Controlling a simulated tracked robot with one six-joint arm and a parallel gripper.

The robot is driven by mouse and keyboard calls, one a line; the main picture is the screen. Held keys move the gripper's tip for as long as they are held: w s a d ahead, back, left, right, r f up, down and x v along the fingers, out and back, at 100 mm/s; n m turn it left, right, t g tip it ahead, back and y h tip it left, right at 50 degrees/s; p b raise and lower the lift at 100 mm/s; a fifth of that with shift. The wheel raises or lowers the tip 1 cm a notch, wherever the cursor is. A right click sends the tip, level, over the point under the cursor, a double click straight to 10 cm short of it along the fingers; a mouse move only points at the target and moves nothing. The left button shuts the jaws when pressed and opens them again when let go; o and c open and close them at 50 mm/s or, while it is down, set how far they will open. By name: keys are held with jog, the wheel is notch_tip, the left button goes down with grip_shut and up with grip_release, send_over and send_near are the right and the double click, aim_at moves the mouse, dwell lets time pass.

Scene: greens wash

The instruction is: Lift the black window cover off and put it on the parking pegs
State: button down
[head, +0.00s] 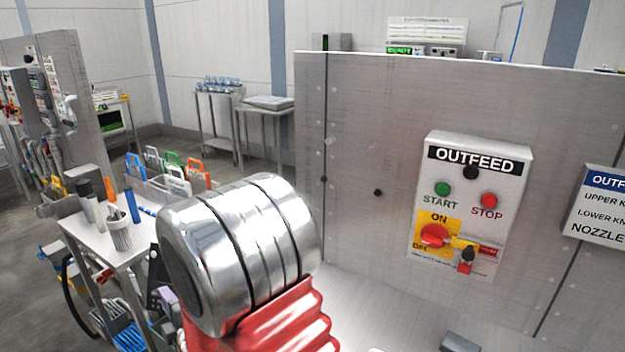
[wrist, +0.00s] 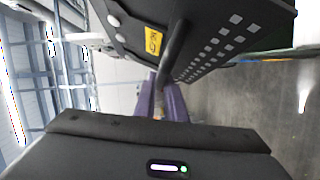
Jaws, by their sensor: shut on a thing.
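The black window cover (wrist: 212,12) fills the top of the wrist view, tilted, with a yellow label, rows of pale square spots and a dark bar handle (wrist: 176,50). My gripper (wrist: 160,88) has purple fingers shut around the lower end of that handle. The cover hangs clear of any surface that I can see in the wrist view. In the head view my arm hides most of that area; a dark spotted piece shows at its left edge. Two small dark studs (head: 378,192) stick out of the steel panel; I cannot tell whether they are the parking pegs.
The steel panel (head: 370,130) carries the OUTFEED switch box (head: 470,210) with buttons and a yellow-red switch. A side table (head: 120,225) with bottles and coloured-handled items stands left of my arm. Grey floor (wrist: 270,95) lies open at right in the wrist view.

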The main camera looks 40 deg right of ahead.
jog(key=shift+a+r, duration=0.1)
jog(key=shift+a, duration=0.1)
jog(key=s+d+r+t+h, duration=0.1)
jog(key=s+d+r, duration=0.1)
jog(key=d+r, duration=0.65)
jog(key=s+d+r+h, duration=0.2)
jog(key=d+r, duration=0.4)
jog(key=d, duration=0.5)
jog(key=s+d+r+m+h, duration=0.1)
jog(key=s+d+r+h, duration=0.2)
jog(key=s+d+r, duration=0.8)
jog(key=s+d, duration=0.1)
jog(key=d, duration=0.2)
jog(key=shift+r, duration=0.25)
jog(key=shift+s+f, duration=0.1)
jog(key=w+d+n+t, duration=0.1)
jog(key=d, duration=0.5)
jog(key=shift+w+n+h, duration=0.3)
jog(key=shift+n, duration=0.1)
